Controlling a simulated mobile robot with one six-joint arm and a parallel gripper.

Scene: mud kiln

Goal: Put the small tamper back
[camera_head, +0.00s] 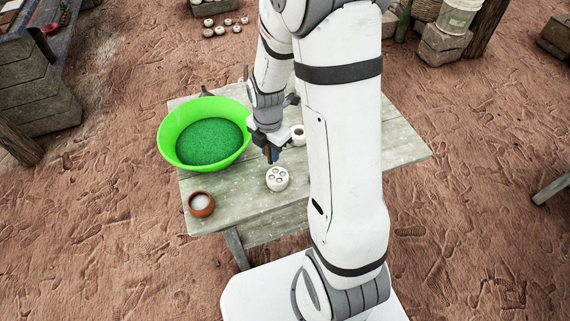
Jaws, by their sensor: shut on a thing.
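My gripper (270,149) is over the middle of the wooden table, pointing down and shut on the small tamper (268,155). Only a short, dark brownish part of the tamper shows below the fingers; the rest is hidden by the gripper. A round white holder (277,184) with several dark holes in its top stands on the table just below and in front of the gripper. The tamper looks above or just behind the holder; I cannot tell whether they touch.
A bright green bowl (165,145) with green granular contents is close left of my gripper. A small brown pot (201,210) with pale contents stands at the table's front left. A white cup-like piece (298,133) is behind right. My arm hides part of the table (400,145).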

